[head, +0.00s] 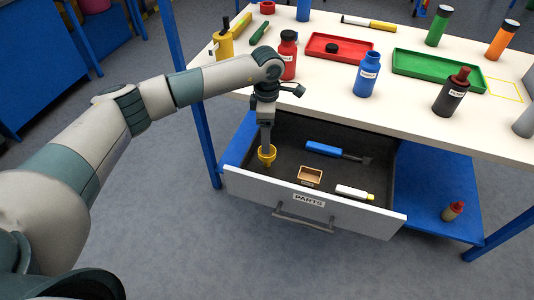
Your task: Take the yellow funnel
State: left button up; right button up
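The yellow funnel (267,158) is at the left end of the open drawer marked PARTS (250,188). Its wide rim faces up. My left gripper (267,146) points straight down from above, with its fingertips at the funnel's rim. The fingers overlap in this view, so I cannot tell whether they are closed on the funnel or only beside or inside its rim. My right gripper is not in view.
The drawer also holds a blue-handled tool (322,149), a small tan box (310,176) and a white-and-yellow marker (354,192). The white tabletop (330,95) overhangs the drawer's back. A red bottle (288,62) stands close behind my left wrist.

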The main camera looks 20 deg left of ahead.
aim_at(267, 158)
pick_arm(q)
jog(key=shift+f, duration=2.05)
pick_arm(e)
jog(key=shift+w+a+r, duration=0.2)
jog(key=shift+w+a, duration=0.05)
pick_arm(q)
jog(key=shift+f+p, duration=0.1)
jog(key=shift+p, duration=0.2)
jog(key=shift+f, duration=0.25)
jog(key=shift+s+f+p, duration=0.1)
jog(key=shift+f+p, duration=0.6)
jog(key=shift+f, duration=1.55)
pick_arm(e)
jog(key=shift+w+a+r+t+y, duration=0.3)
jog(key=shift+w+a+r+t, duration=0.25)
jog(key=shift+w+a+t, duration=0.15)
pick_arm(q)
jog(key=shift+c, duration=0.3)
jog(key=c, duration=1.1)
